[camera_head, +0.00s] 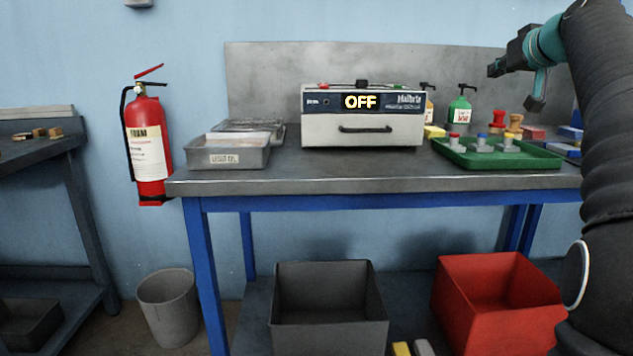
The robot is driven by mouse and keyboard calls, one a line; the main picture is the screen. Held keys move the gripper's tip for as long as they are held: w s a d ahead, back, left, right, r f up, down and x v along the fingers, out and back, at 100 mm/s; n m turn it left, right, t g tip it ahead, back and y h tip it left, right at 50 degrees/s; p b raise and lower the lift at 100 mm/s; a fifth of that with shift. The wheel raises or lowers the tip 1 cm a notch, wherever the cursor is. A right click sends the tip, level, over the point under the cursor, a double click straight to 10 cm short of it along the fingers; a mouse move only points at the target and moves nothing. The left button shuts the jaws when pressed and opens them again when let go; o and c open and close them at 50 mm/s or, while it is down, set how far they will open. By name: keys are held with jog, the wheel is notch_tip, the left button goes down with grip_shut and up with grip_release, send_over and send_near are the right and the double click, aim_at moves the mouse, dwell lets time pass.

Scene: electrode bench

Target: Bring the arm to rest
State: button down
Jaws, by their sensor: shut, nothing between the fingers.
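My arm rises along the right edge of the view, its dark ribbed sleeve in front of the bench's right end. My gripper (495,69) is at the upper right, raised above the bench top, pointing left. It is shut and empty. It touches nothing that I can see and appears in front of the grey back panel, above the green tray (548,163).
The steel bench (380,184) carries a white oven-like unit (360,132) reading OFF, a grey labelled tray (226,158), several small electrode-like pieces in the green tray, and bottles (459,111). A fire extinguisher (148,150) hangs left. Black (328,335) and red (510,330) bins stand below.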

jog(key=s+a+f+g, duration=0.5)
jog(key=s+a+f, duration=1)
jog(key=a+f, duration=0.15)
jog(key=s+a+f+g, duration=0.2)
jog(key=s+f, duration=0.9)
jog(key=f, duration=0.2)
jog(key=s+a+f+g, duration=0.2)
jog(key=s+a+f, duration=0.1)
jog(key=s+f, duration=0.8)
jog(key=shift+s+f+h, duration=0.35)
jog(key=shift+f+h, duration=0.05)
jog(key=shift+f, duration=0.55)
